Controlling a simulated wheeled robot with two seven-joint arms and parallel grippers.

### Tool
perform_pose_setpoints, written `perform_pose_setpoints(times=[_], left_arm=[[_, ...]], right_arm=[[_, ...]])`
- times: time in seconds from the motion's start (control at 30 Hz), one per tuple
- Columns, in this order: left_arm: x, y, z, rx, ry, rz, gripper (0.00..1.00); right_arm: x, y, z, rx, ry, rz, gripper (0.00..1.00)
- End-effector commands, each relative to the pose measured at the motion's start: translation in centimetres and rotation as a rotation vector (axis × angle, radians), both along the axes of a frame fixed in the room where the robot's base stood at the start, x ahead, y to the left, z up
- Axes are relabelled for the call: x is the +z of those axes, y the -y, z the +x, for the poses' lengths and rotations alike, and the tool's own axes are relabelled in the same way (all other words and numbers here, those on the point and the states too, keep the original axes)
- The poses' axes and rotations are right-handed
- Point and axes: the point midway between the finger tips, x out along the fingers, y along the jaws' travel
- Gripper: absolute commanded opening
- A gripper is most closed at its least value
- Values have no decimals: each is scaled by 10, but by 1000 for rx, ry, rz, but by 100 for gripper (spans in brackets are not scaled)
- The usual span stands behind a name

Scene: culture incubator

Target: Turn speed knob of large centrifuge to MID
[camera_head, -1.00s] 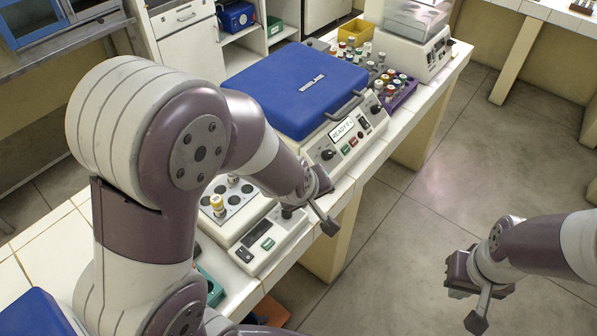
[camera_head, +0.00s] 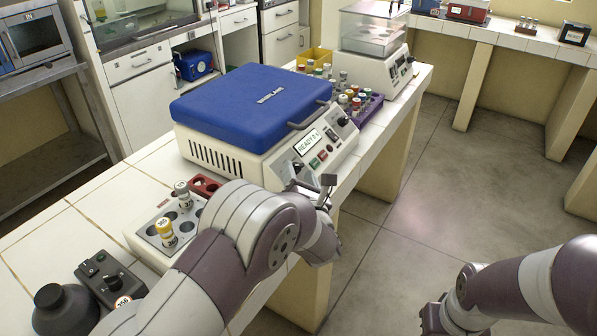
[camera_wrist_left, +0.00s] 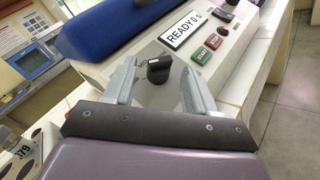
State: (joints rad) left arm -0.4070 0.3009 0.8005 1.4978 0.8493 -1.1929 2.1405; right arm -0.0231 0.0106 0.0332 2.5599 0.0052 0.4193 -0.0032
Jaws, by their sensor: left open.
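The large centrifuge (camera_head: 240,118) has a blue lid, shut, and a grey front panel with a READY display (camera_head: 307,142). A black knob (camera_wrist_left: 158,72) with a pale mark sits left of that display in the left wrist view. My left gripper (camera_wrist_left: 159,68) is open, with one finger on each side of this knob and visible gaps to it. In the head view the left gripper (camera_head: 312,182) is at the panel's lower left, partly hiding the knob. A second black knob (camera_head: 344,122) is at the panel's right end. My right gripper (camera_head: 434,318) is low, apart from the bench.
Left of the centrifuge is a tube block (camera_head: 158,216) with capped tubes. A purple rack (camera_head: 371,108) of tubes and a clear-topped device (camera_head: 372,55) stand to its right. The floor right of the bench is open.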

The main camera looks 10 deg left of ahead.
Motion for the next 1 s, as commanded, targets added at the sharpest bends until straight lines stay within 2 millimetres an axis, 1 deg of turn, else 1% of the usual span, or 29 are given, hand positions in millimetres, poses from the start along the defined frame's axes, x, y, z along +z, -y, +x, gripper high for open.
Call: perform_pose_setpoints(times=[0.1, 0.37, 0.47, 0.5, 0.53, 0.57, 0.87, 1.0], left_arm=[[0, -4, 9, 1, -2, 0, 56], [0, -4, 11, 0, -2, 0, 56], [0, -4, 11, 0, -2, 0, 27], [0, -4, 11, 0, -2, 0, 14], [0, -4, 11, 0, -2, 1, 4], [-1, -4, 11, 0, -2, 1, 2], [-1, -5, 10, -22, -20, 9, 2], [0, -6, 10, -70, -55, 25, 2]], right_arm=[[1, 0, 0, 0, 0, 0, 0], [1, 0, 0, 0, 0, 0, 0], [1, 0, 0, 0, 0, 0, 0], [1, 0, 0, 0, 0, 0, 0], [1, 0, 0, 0, 0, 0, 0], [1, 0, 0, 0, 0, 0, 0], [-1, 0, 0, 0, 0, 0, 0], [-4, 0, 0, 0, 0, 0, 0]])
